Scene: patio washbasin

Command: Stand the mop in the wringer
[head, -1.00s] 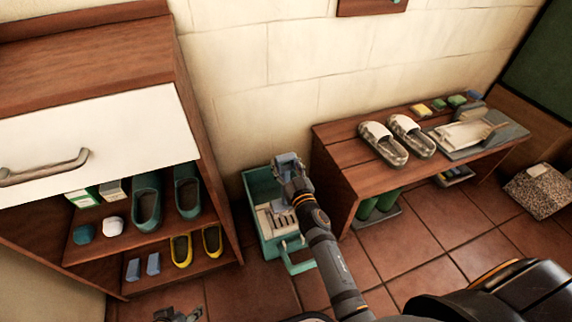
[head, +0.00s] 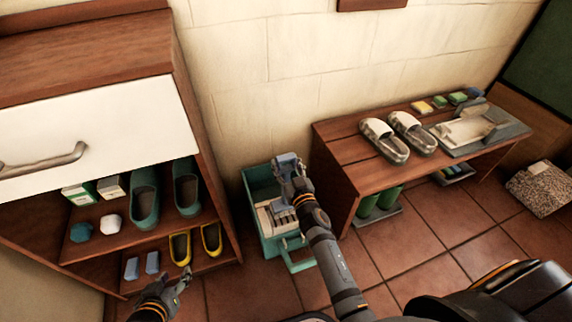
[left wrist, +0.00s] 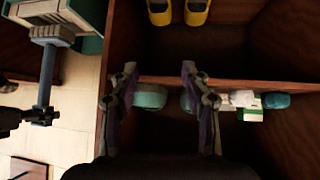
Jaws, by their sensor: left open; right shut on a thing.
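The blue mop (left wrist: 46,75) is held upright by my right gripper (head: 293,183); its top end (head: 287,160) shows in the head view. In the left wrist view, which looks upside down, its shaft runs to a wider block by the teal bucket. The pale grey wringer (head: 265,218) sits in the teal bucket (head: 253,182) on the floor. I cannot tell whether the mop's foot is inside the wringer. My left gripper (head: 172,280) is open and empty in front of the shoe shelves; its spread fingers (left wrist: 158,78) show in the left wrist view.
The shoe cabinet (head: 225,235) with yellow shoes (head: 180,248) and teal shoes (head: 144,198) stands left of the bucket. A wooden bench (head: 340,145) with sandals (head: 384,141) stands to its right. Tiled floor is clear in front of the bucket.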

